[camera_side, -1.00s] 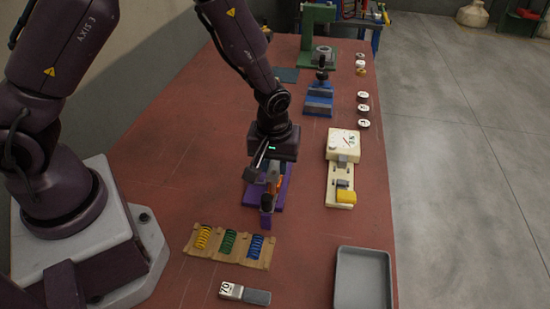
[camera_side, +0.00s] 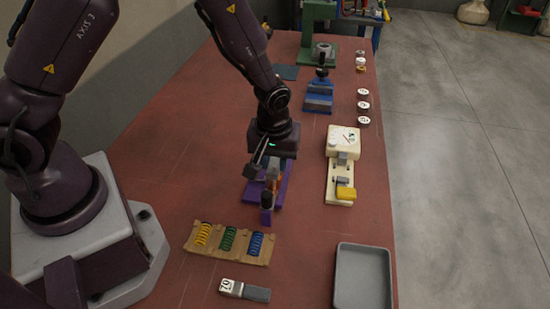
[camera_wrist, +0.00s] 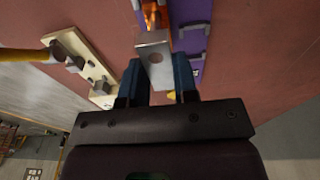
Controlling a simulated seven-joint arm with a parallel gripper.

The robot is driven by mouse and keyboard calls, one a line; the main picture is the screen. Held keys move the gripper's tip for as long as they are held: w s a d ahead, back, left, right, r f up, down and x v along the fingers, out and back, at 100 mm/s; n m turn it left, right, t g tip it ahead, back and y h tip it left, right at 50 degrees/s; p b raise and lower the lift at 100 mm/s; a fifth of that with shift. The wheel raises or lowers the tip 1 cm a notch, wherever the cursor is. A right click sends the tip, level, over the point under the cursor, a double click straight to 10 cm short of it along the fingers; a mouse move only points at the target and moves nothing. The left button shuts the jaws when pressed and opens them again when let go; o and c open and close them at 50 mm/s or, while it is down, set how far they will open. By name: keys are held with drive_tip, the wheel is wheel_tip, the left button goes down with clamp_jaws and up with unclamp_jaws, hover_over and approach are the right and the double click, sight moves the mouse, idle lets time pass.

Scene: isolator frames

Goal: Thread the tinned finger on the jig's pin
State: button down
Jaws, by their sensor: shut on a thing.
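The tinned finger, a flat silver piece with a round hole (camera_wrist: 154,45), stands between the two fingers of my gripper (camera_wrist: 159,82) in the wrist view. My gripper is shut on it. In the side view my gripper (camera_side: 265,172) is over the purple jig (camera_side: 282,188), and the silver piece is small and partly hidden there. An orange-copper part (camera_wrist: 155,14) shows just beyond the silver piece; I cannot tell whether it belongs to the finger or the jig. A dark-topped post (camera_side: 267,199) stands at the jig's near end. I cannot make out the pin.
A wooden rack of coloured springs (camera_side: 229,243) and a grey block with a white label (camera_side: 245,291) lie in front of the jig. A cream fixture (camera_side: 340,170) stands at right, an empty grey tray (camera_side: 363,247) at front right, a blue fixture (camera_side: 319,96) behind.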

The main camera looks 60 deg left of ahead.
sight(275, 174)
drive_tip(key=shift+f, duration=2.15)
drive_tip(key=c, duration=0.8)
unclamp_jaws()
wheel_tip(275, 174, up, 13)
drive_tip(key=s+d, duration=0.1)
drive_tip(key=shift+s+f, duration=0.1)
